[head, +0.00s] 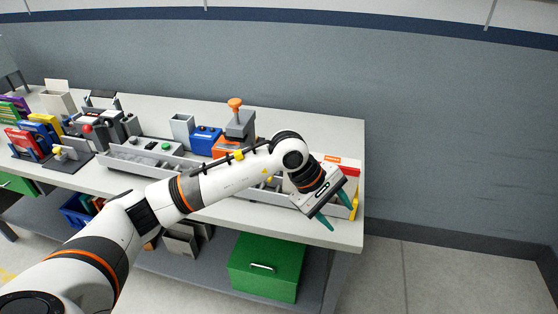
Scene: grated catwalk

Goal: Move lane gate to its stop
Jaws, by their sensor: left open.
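A long grey tray with lanes (142,164) runs along the bench top. My left arm crosses in front of it and hides its middle. I cannot make out the lane gate or its stop for sure. A yellow piece (355,208) stands at the tray's right end, beside my left gripper. My left gripper (341,217) is open, its two green fingers apart and pointing down right near the bench's front right corner. I see nothing between the fingers; whether one touches the yellow piece I cannot tell. My right gripper is out of view.
The bench top (335,133) is clear at the back right. A grey device with an orange knob (235,104) and a blue box (205,139) stand behind the tray. Several coloured items crowd the left end. A green drawer box (266,268) sits on the shelf below.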

